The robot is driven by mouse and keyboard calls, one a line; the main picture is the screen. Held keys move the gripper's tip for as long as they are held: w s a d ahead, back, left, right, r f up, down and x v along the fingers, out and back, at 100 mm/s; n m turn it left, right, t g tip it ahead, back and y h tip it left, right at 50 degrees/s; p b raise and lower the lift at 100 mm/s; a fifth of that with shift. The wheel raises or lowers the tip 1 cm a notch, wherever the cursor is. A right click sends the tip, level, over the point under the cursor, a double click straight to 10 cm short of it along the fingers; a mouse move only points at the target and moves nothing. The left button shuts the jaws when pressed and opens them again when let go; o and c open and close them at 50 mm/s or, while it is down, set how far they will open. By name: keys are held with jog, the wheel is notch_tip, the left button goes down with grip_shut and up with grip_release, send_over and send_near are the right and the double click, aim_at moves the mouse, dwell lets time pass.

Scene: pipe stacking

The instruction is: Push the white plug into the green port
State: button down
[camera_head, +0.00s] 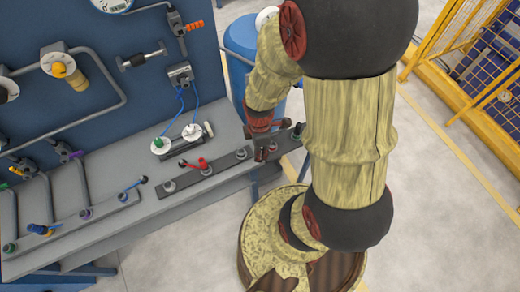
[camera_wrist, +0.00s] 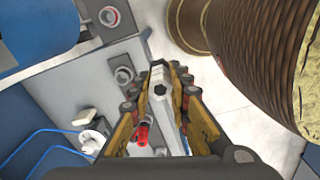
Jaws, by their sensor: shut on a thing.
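My gripper (camera_head: 265,146) is over the right end of the workbench, above the front fitting strip. In the wrist view, my gripper (camera_wrist: 160,92) is shut on a pale grey-white piece (camera_wrist: 158,77) with a hexagonal hole in its end; I cannot tell whether it is the white plug. A round white fitting with a green centre (camera_head: 158,144) lies on the bench to the left, with a blue cable to it. A second white fitting (camera_head: 192,131) is beside it; white pieces also show in the wrist view (camera_wrist: 91,138). The held piece is not clear in the head view.
A dark strip (camera_head: 222,164) with several grey fittings and a red handle (camera_head: 197,163) runs along the bench. A blue panel (camera_head: 90,100) with pipes and valves stands behind. A blue barrel (camera_head: 240,45) is beyond the bench. Yellow fencing (camera_head: 470,60) stands at the right.

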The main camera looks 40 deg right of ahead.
jog(key=shift+r+p, duration=3.35)
jog(key=shift+r, duration=0.7)
jog(key=shift+f, duration=0.1)
